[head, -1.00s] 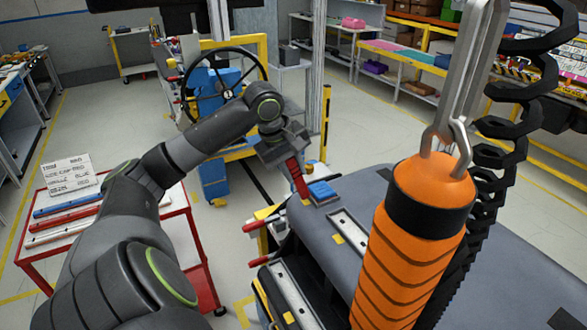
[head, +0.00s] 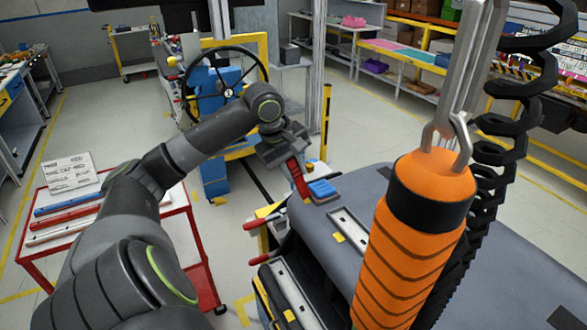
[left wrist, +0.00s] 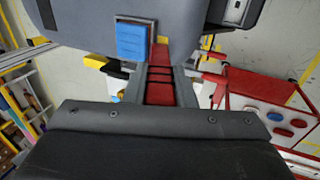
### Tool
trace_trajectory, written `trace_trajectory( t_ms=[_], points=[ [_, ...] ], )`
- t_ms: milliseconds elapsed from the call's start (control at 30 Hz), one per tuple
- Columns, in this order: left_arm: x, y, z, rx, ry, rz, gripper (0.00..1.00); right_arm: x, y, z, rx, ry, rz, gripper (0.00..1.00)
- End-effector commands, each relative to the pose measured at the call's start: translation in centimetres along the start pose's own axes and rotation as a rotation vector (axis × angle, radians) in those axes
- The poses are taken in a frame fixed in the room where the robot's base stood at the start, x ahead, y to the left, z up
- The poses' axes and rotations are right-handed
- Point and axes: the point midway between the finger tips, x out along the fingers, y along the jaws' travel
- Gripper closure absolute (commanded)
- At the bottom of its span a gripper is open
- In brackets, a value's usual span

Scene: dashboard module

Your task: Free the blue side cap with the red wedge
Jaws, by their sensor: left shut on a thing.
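The blue side cap (head: 322,190) sits at the far left end of the grey dashboard module (head: 365,190). It also shows in the left wrist view (left wrist: 132,42), inside a dark frame. My left gripper (head: 296,172) is shut on the red wedge (head: 299,181), which points down toward the module. In the left wrist view the wedge (left wrist: 160,75) runs between the fingers (left wrist: 160,85), and its tip lies right beside the cap's edge. I cannot tell whether the tip is under that edge. My right gripper is not in view.
A large orange hanging tool (head: 415,240) with a black coiled cable blocks much of the module's right side. A red cart (head: 190,230) with blue, red and white bars and a sign (head: 70,172) stands at the left. Red-handled clamps (head: 262,223) stick out at the module's left.

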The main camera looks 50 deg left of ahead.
Motion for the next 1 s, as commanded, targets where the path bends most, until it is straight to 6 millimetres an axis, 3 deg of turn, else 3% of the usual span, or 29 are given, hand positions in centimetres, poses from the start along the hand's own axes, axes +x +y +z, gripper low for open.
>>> trace_trajectory(
  t_ms=[167, 1000],
  points=[
    [-0.1, -0.1, 0.0, -0.001, -0.003, -0.005, 0.99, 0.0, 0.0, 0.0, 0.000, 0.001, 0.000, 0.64],
    [-6.2, 2.3, -0.1, 0.000, 0.000, -0.001, 0.99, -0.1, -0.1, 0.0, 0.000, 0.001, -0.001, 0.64]
  ],
)
